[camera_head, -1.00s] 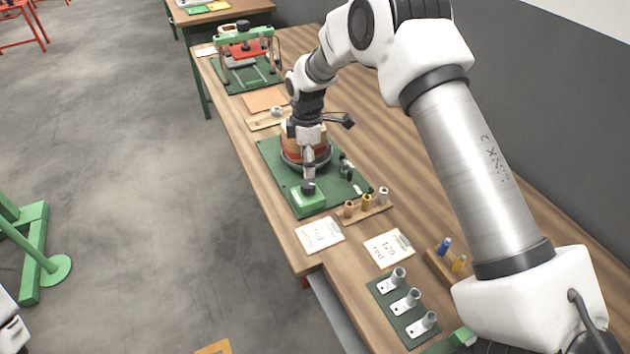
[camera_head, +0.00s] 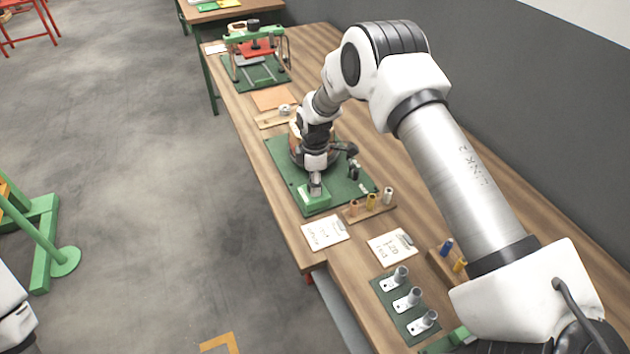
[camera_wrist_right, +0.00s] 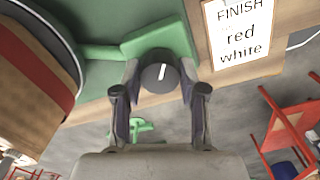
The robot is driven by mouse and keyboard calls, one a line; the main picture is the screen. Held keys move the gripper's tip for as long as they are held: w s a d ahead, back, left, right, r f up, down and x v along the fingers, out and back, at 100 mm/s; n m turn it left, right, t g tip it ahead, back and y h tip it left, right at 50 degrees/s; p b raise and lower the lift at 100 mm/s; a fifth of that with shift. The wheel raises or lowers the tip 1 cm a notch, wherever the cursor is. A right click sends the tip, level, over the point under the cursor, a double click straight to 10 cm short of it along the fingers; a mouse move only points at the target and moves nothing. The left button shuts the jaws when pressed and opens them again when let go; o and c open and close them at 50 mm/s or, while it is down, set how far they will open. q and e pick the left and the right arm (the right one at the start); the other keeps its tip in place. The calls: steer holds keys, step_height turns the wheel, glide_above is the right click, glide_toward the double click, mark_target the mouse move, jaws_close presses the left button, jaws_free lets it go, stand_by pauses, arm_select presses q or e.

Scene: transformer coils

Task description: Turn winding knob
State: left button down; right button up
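The winding knob (camera_wrist_right: 160,72) is a dark round dial with a white pointer line, on a green control box (camera_wrist_right: 165,38) in the right wrist view. The box also shows in the head view (camera_head: 314,202), at the front end of a green base plate. My right gripper (camera_wrist_right: 160,76) is at the knob, with one finger on each side of it. The fingers are apart and look open; contact with the knob is not clear. In the head view the right gripper (camera_head: 316,188) points down at the box and hides the knob. My left gripper is out of view.
A copper-coloured winding (camera_wrist_right: 32,88) stands beside the box on the base plate (camera_head: 285,160). A "FINISH red white" card (camera_wrist_right: 240,40) lies nearby. A spool rack (camera_head: 368,208), cards and a green terminal plate (camera_head: 388,292) are closer on the wooden table.

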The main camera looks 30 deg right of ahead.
stand_by(0.4)
steer(key=m, duration=0.2)
steer(key=shift+f+m+b, duration=0.1)
steer(key=shift+m+b, duration=0.3)
steer(key=m, duration=0.2)
steer(key=shift+m, duration=0.3)
steer(key=m, duration=0.6)
steer(key=shift+b, duration=0.3)
steer(key=shift+m, duration=0.3)
steer(key=o, duration=1.1)
steer(key=shift+o, duration=0.2)
